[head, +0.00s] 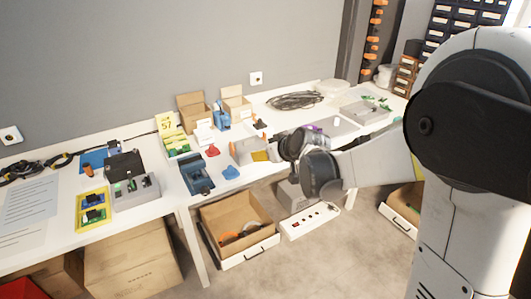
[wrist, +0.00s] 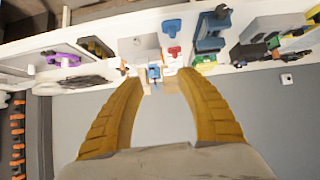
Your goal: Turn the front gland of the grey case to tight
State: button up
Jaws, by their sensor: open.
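A grey case (head: 240,153) stands on the table close to my gripper. It also shows in the wrist view (wrist: 138,47), upside down, just beyond the fingertips. Its front gland cannot be made out; my gripper hides part of the case in the head view. My gripper (head: 262,155) has yellow fingers and reaches in from the right at the case's right side. In the wrist view the two fingers (wrist: 155,72) are spread apart with nothing held between them. I cannot tell whether a fingertip touches the case.
A blue vice (head: 197,176), a red part (head: 212,150) and a blue part (head: 231,173) lie to the left. Open cardboard boxes (head: 192,108) stand behind. Another grey housing (head: 136,193) is farther left. A cable coil (head: 296,100) lies behind right. An open carton (head: 205,222) is below.

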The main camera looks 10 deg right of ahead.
jog(key=m+t+y+p, duration=0.1)
jog(key=t+y+p, duration=0.1)
send_over(258, 166)
jog(key=s+d, duration=0.3)
jog(key=s, duration=0.6)
notch_tip(258, 166, down, 16)
jog(key=b+x, duration=0.2)
jog(key=x, duration=0.2)
jog(key=b+x, duration=0.2)
jog(key=x, duration=0.3)
jog(key=shift+w+d, duration=0.15)
jog(key=shift+w, duration=0.2)
jog(key=shift+w+f, duration=0.1)
jog(key=shift+w, duration=0.35)
grip_shut()
